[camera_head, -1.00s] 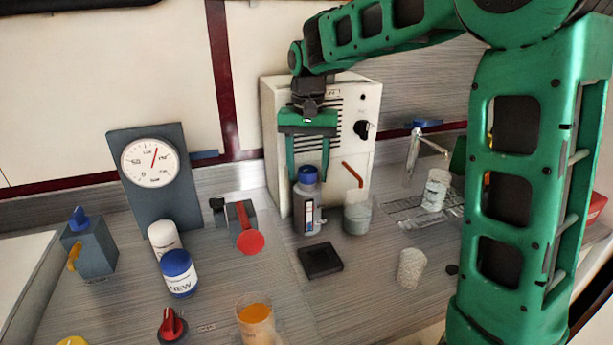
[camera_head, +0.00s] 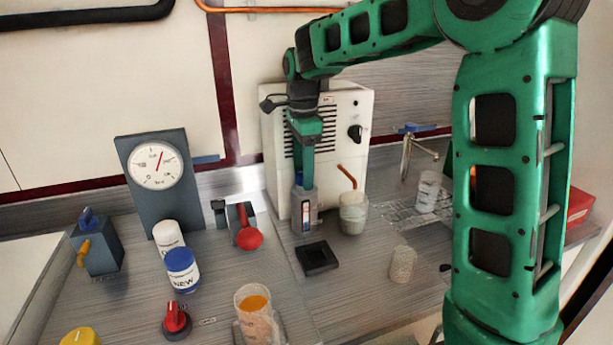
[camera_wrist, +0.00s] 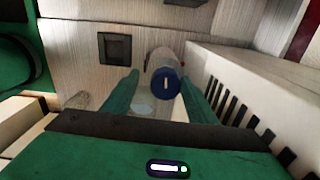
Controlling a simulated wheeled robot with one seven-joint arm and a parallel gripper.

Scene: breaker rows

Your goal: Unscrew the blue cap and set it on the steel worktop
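A grey bottle (camera_head: 304,212) with a label stands upright in front of the white box. Its blue cap (camera_wrist: 165,84) is on top, facing my wrist camera. In the head view my fingers hide most of the cap. My gripper (camera_head: 303,182) points down over the bottle and is seen edge-on. In the wrist view its fingertips (camera_wrist: 161,76) stand apart on either side of the cap, with small gaps showing. The grey streaked worktop (camera_head: 350,290) lies around the bottle. A white jar marked NEW (camera_head: 183,280) also has a blue top (camera_head: 180,259), standing further left.
The white vented box (camera_head: 350,105) stands close behind the bottle. A dark square tray (camera_head: 317,258) lies in front, also in the wrist view (camera_wrist: 115,48). A red-handled lever (camera_head: 247,232) is to the left.

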